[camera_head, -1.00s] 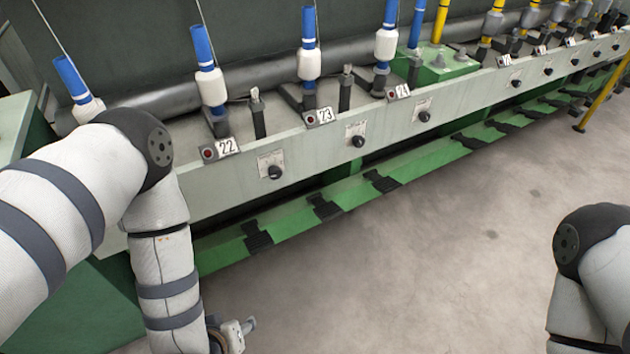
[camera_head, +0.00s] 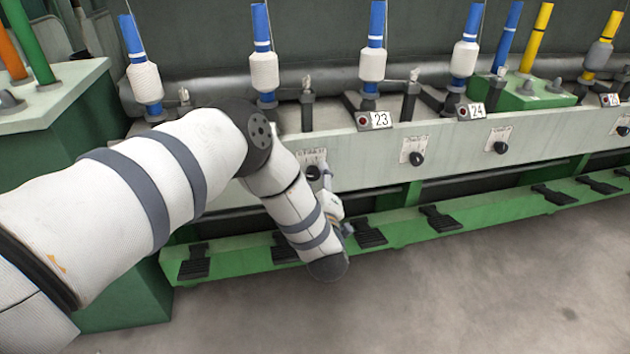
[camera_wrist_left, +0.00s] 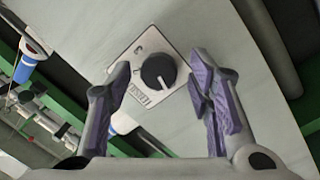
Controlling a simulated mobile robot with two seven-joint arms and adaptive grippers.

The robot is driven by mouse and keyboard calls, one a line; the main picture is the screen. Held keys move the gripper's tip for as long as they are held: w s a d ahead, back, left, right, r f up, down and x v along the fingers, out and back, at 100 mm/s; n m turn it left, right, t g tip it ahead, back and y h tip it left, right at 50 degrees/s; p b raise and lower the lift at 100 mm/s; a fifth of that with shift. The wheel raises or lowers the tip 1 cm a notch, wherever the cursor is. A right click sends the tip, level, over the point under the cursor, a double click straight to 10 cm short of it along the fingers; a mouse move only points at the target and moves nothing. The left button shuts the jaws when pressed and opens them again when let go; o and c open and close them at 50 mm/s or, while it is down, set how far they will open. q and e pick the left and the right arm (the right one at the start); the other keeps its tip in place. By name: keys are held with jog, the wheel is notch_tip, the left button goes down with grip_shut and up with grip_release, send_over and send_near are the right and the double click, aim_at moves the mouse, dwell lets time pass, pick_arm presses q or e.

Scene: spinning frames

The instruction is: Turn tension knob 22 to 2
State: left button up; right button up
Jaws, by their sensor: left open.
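The black tension knob (camera_head: 313,172) sits on a pale dial plate on the machine's front rail, left of the knob under plate 23. Number plate 22 is hidden behind my left arm. In the left wrist view the round knob (camera_wrist_left: 158,72) shows on its tilted dial plate (camera_wrist_left: 141,60), with a small pale pointer mark on its face. The dial's numbers are too small to read surely. My left gripper (camera_head: 330,198) is at the rail by this knob. In the wrist view its purple-padded fingers (camera_wrist_left: 160,82) are open, one either side of the knob, apparently not touching it. My right gripper is out of view.
Plate 23 (camera_head: 374,120) and plate 24 (camera_head: 471,111) have their own knobs (camera_head: 417,158) to the right. White bobbins with blue tops stand above the rail. Black pedals (camera_head: 441,218) lie on the green lower beam. The concrete floor (camera_head: 480,300) in front is clear.

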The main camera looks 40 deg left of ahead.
pick_arm(q)
jog(key=shift+w+a, duration=0.1)
jog(key=shift+w, duration=0.1)
grip_shut()
